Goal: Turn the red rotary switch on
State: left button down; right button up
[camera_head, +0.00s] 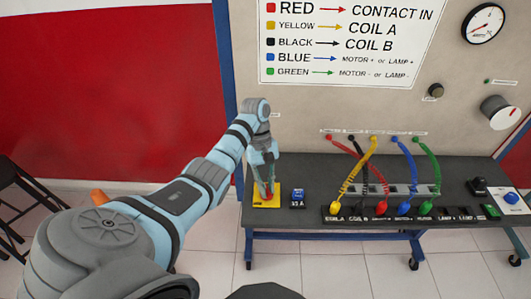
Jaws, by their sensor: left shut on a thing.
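The red rotary switch (270,194) sits on a yellow base plate (266,204) at the left end of the dark bench. My left gripper (264,182) points down over it, with its fingers around the red knob. The gripper is shut on the knob, and its fingers hide part of it. I cannot tell from this view which way the knob is turned. My right gripper is not in view.
A small blue switch (298,195) stands just right of the yellow plate. Coloured cables (373,165) run from the panel to plugs on the bench (320,172). A blue knob (510,198) is at the right end. A stool (20,190) stands far left.

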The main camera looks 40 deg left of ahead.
pick_arm(q)
jog(key=shift+d+f+m+g+y, duration=0.1)
jog(key=shift+m+g+y, duration=0.2)
jog(key=shift+m, duration=0.7)
jog(key=shift+d+f+m+g+y, duration=0.1)
jog(key=shift+m+g+y, duration=0.15)
jog(key=shift+m, duration=0.75)
jog(key=c, duration=1.6)
grip_release()
jog(key=shift+s, duration=0.1)
jog(key=shift+c, duration=0.2)
jog(key=shift+o, duration=0.2)
jog(key=shift+a+r, duration=0.1)
